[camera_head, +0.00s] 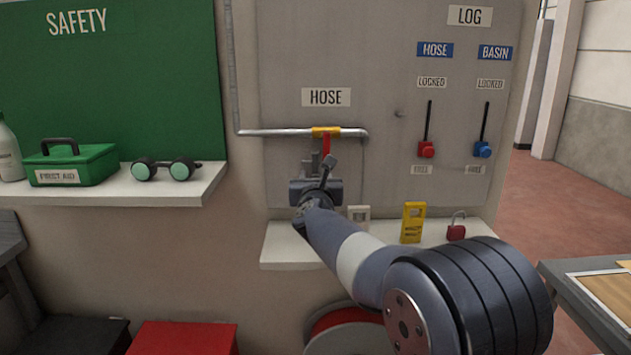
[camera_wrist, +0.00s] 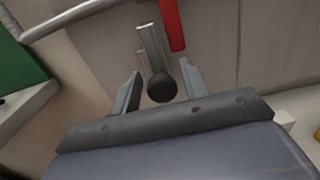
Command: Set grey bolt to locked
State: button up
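The grey bolt (camera_wrist: 151,44) shows in the wrist view as a short grey bar ending in a dark round knob (camera_wrist: 162,88). My gripper (camera_wrist: 160,84) is open, with one finger on each side of the knob and a gap visible on both sides. In the head view my gripper (camera_head: 322,172) is at the wall panel, just under the red valve lever (camera_head: 326,144), and mostly hides the bolt. I cannot read any position mark for the bolt.
A silver pipe (camera_head: 275,132) with a yellow valve body (camera_head: 326,131) runs above my gripper under a HOSE sign. Red (camera_head: 426,149) and blue (camera_head: 482,149) sliders sit low in their slots. A shelf (camera_head: 285,250) below carries a yellow tag (camera_head: 412,222) and a red padlock (camera_head: 456,231).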

jog(key=shift+o, duration=0.5)
jog(key=shift+f, duration=0.15)
jog(key=shift+s, duration=0.3)
jog(key=s+b, duration=0.2)
jog(key=s, duration=0.8)
jog(key=shift+s, duration=0.15)
jog(key=w+p, duration=0.2)
jog(key=w, duration=0.8)
jog(key=shift+w, duration=0.3)
jog(key=shift+w+f+b, duration=0.2)
jog(key=shift+f+b, duration=0.3)
jog(key=shift+f, duration=1.2)
